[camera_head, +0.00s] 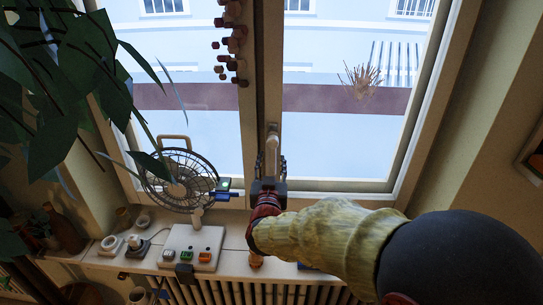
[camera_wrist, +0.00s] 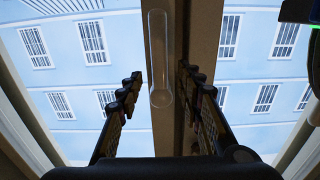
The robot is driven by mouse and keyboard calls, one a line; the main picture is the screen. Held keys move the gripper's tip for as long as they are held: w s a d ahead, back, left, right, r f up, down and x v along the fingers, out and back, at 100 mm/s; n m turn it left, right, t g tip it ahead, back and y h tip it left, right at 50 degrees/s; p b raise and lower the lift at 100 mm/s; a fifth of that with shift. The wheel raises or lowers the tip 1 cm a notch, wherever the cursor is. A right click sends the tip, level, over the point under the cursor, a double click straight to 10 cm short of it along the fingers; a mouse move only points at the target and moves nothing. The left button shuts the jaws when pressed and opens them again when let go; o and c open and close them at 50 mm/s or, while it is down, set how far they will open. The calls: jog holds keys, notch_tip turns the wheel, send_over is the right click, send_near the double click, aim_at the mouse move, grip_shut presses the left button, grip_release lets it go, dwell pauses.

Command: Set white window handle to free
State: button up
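The white window handle (camera_head: 272,148) sits upright on the middle window frame in the head view. Its lower part is hidden by my gripper. In the wrist view the handle (camera_wrist: 158,55) looks pale and half see-through, a long bar with a rounded lower end. My gripper (camera_head: 270,163) is in front of the frame at the handle's lower part. In the wrist view my gripper (camera_wrist: 158,84) is open, one finger on each side of the handle's lower end, with a gap on both sides. I cannot tell how deep the handle lies between the fingers.
A wire fan (camera_head: 178,182) stands on the sill left of my gripper. A white switch box (camera_head: 192,247) with coloured buttons is in front of it. A leafy plant (camera_head: 60,75) fills the upper left. A string of brown pieces (camera_head: 235,45) hangs at the left pane.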

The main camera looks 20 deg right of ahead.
aim_at(272, 156)
jog(key=x, duration=0.4)
jog(key=shift+w+d+b, duration=0.15)
jog(key=shift+w+b, duration=0.2)
jog(key=shift+w, duration=0.05)
jog(key=c, duration=0.4)
grip_shut()
